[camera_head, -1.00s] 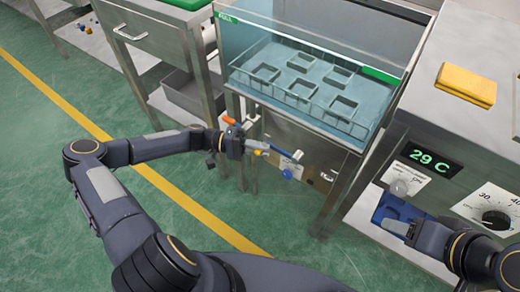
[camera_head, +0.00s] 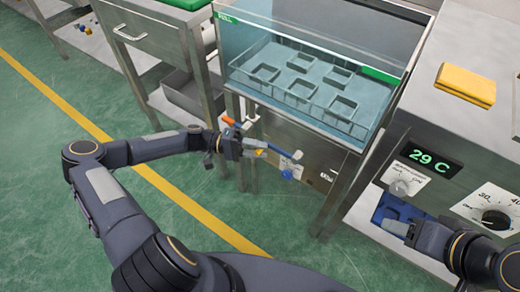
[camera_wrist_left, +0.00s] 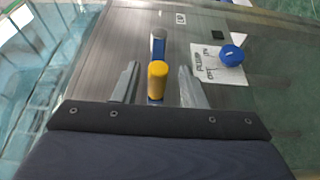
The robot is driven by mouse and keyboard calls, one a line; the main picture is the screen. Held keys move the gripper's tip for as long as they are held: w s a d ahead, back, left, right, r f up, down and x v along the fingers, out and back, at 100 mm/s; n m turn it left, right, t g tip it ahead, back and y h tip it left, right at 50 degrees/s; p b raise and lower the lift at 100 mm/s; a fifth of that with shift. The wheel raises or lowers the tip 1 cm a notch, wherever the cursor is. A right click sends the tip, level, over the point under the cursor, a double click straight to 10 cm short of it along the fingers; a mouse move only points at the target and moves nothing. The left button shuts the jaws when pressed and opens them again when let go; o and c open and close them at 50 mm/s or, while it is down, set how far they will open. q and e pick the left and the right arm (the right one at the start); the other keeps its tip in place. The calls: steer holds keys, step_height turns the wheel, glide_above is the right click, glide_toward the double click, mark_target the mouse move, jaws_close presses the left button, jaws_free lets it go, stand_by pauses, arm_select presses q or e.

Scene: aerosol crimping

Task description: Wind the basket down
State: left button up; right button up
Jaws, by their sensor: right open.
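The wire basket (camera_head: 298,98), with several square compartments, sits inside the glass-walled water tank (camera_head: 330,45). On the steel front below it is a crank with a yellow handle (camera_wrist_left: 158,82) and a blue arm (camera_head: 284,152). My left gripper (camera_head: 262,149) is at the crank. In the left wrist view its two fingers (camera_wrist_left: 157,86) stand apart on either side of the yellow handle, with gaps visible on both sides. My right gripper (camera_head: 395,227) is open at the lower right, by a blue part (camera_head: 398,208) in a recess.
A blue pump knob (camera_wrist_left: 232,55) on a white ON/OFF label sits close beside the crank. A steel cabinet with a 29 C display (camera_head: 433,161), a dial (camera_head: 495,220) and a yellow sponge-like block (camera_head: 466,84) stands right. Green floor lies open at left.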

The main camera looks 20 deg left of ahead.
arm_select(q)
steer(key=a, duration=0.7)
steer(key=shift+s+p, duration=0.2)
steer(key=shift+p, duration=0.15)
